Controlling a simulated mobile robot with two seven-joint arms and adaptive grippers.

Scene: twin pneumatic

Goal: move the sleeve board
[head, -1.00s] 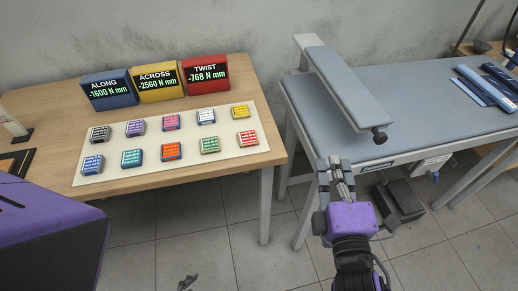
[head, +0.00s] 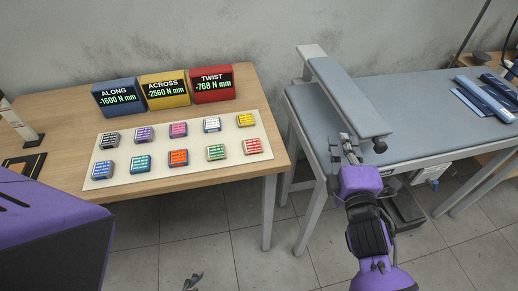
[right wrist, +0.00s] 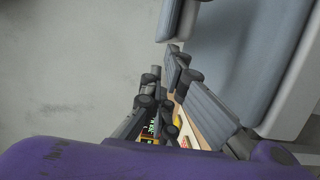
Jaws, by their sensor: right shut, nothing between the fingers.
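The sleeve board (head: 345,95) is a long grey-blue padded board on the larger ironing table (head: 415,100).
A wooden table (head: 60,105) on the left carries three displays, blue (head: 118,97), yellow (head: 163,90) and red (head: 211,83), and a pale mat (head: 190,135) with several coloured blocks. Dark blue items (head: 487,95) lie at the ironing table's right. A gap separates the tables.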

